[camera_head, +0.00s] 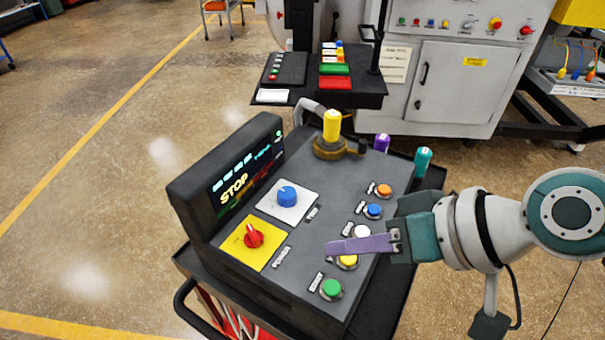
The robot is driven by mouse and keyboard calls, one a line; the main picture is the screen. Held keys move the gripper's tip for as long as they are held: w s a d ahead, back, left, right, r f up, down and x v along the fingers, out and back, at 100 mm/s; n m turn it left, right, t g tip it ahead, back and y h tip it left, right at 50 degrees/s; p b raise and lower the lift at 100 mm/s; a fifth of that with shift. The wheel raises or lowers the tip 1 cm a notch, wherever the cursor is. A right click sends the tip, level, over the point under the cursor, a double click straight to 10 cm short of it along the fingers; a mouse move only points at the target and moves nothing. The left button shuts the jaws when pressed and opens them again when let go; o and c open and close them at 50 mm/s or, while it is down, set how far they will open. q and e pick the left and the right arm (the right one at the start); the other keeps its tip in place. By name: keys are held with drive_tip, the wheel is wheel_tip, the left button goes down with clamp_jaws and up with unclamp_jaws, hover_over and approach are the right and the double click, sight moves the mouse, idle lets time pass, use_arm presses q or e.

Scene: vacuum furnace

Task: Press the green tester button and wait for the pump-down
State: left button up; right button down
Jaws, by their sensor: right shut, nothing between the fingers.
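The green button (331,288) is the nearest one in the column of buttons on the dark tester console (300,262). It is round and in full view. My right gripper (328,247) comes in from the right, with its purple fingers shut and empty. The fingertips show above and beyond the green button in the picture, apart from it. The fingers partly cover the yellow button (347,263). The tester's display (236,188) is lit and reads STOP, with several cyan marks above. My left gripper is not in view.
A red knob (253,237) on a yellow plate and a blue knob (287,196) on a white plate stand left of the buttons. A yellow-topped fitting (331,126) rises at the back. A grey cabinet (462,85) stands behind. Open floor lies to the left.

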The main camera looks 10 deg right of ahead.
drive_tip(key=b, duration=0.7)
hover_over(339, 292)
wheel_tip(339, 292, down, 7)
drive_tip(key=shift+f, duration=0.55)
idle(1.0)
drive_tip(key=shift+f+b, duration=0.45)
drive_tip(key=shift+f+b, duration=0.3)
drive_tip(key=shift+f, duration=0.05)
idle(0.6)
drive_tip(key=shift+r, duration=0.1)
drive_tip(key=shift+r+p, duration=0.65)
drive_tip(key=shift+p, duration=0.15)
drive_tip(key=shift+r, duration=0.15)
